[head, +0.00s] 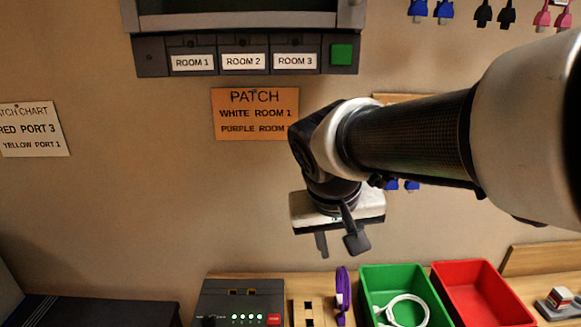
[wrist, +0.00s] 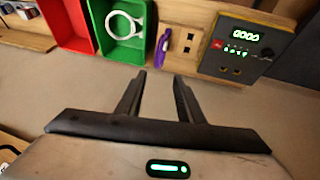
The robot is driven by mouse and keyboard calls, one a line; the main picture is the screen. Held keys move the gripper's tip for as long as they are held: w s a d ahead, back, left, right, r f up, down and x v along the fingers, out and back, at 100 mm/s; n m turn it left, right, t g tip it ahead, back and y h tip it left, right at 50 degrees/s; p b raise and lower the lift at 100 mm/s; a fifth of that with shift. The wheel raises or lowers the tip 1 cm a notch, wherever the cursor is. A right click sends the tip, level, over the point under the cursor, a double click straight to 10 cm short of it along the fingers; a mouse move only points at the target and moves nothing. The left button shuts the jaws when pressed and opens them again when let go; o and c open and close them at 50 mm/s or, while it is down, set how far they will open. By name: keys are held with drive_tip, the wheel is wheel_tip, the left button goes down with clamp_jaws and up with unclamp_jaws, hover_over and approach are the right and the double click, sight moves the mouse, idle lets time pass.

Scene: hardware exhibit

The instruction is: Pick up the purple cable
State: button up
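The purple cable (head: 342,294) stands on the wooden shelf, just left of the green bin, in the head view. In the wrist view the purple cable (wrist: 162,48) lies beyond the fingertips, between the green bin and a wooden socket block. My gripper (head: 337,244) is above the shelf and apart from the cable, with its two fingers spread and nothing between them. The wrist view also shows my gripper (wrist: 158,76) open and empty.
A green bin (head: 369,276) holds a white cable (head: 407,304). A red bin (head: 452,270) stands to its right. A black box with lit indicators (head: 227,295) and a wooden socket block (head: 293,312) are left of the purple cable. An orange patch note (head: 230,104) hangs on the wall behind.

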sight(344, 275)
drive_tip(key=x, duration=1.8)
drive_tip(key=shift+w+d+r+b, duration=0.15)
drive_tip(key=shift+d+r+b, duration=0.05)
drive_tip(key=shift+b, duration=0.2)
clamp_jaws()
